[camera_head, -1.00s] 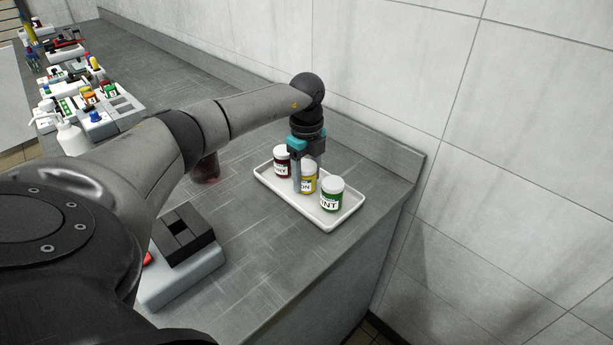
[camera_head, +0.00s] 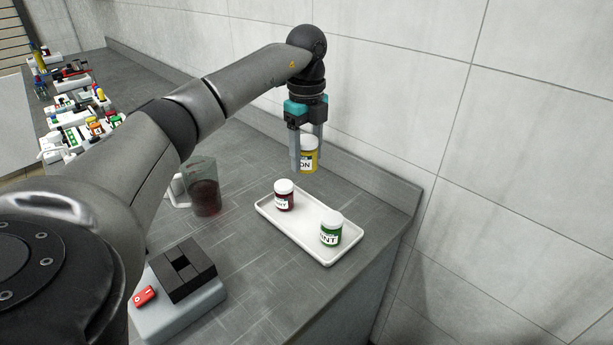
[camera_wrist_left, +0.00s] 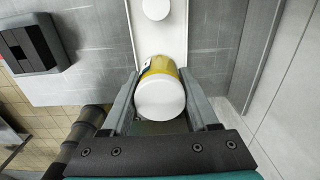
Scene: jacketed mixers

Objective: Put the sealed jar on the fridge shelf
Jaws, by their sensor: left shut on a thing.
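A yellow jar with a white lid (camera_head: 309,157) is held upright between the fingers of my left gripper (camera_head: 307,160), above the white tray (camera_head: 276,226). The left gripper is shut on it. In the left wrist view the white lid and yellow side of the jar (camera_wrist_left: 160,95) fill the space between the two fingers. A dark red jar (camera_head: 284,196) with a white lid stands at the tray's left part. A green jar (camera_head: 331,229) with a white lid stands at its right part. No fridge or shelf shows. My right gripper is not in view.
A glass jug with dark red liquid (camera_head: 205,190) stands left of the tray. A grey device with a black block top and red switch (camera_head: 184,275) stands at the front. Several small items crowd the far left counter. A tiled wall (camera_head: 420,80) rises behind.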

